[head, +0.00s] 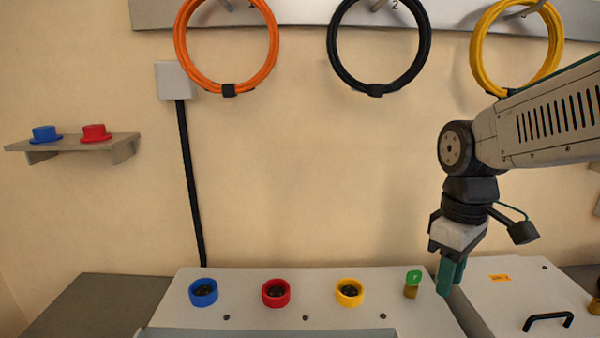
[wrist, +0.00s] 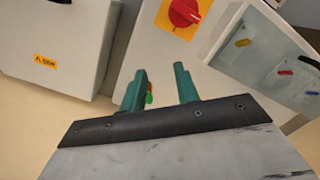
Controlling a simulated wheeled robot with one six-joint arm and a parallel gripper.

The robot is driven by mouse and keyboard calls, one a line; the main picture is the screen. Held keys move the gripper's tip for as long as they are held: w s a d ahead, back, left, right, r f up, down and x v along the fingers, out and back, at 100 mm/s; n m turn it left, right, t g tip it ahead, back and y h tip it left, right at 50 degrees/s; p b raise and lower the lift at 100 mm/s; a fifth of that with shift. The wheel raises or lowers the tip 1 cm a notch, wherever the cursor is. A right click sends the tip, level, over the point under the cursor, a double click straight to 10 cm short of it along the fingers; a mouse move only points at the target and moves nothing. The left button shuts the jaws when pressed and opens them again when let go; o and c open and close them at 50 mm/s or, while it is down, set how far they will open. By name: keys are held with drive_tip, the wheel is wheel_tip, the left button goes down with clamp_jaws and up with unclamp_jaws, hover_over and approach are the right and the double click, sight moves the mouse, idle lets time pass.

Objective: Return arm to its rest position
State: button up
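My gripper (head: 450,280) hangs from my arm on the right of the head view, fingers pointing down, just right of a small green tag (head: 413,277) on a brass-coloured base. In the wrist view my gripper (wrist: 160,88) shows two green fingers standing apart with nothing clearly held between them. A small green bit (wrist: 149,98) shows close beside the left finger; I cannot tell whether it touches.
A panel (head: 250,318) carries blue, red and yellow ringed sockets. Right of it is a box lid with a black handle (head: 548,321). Orange (head: 178,55), black (head: 332,50) and yellow (head: 476,50) cable coils hang above. A shelf (head: 120,146) holds blue and red caps. The wrist view shows a red switch (wrist: 183,12).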

drive_tip(key=s+d+r+m+t, duration=0.1)
drive_tip(key=s+m+t, duration=0.1)
drive_tip(key=s+m, duration=0.5)
drive_tip(key=shift+s+d+m, duration=0.3)
drive_tip(key=shift+s+d, duration=0.1)
drive_tip(key=shift+s, duration=3)
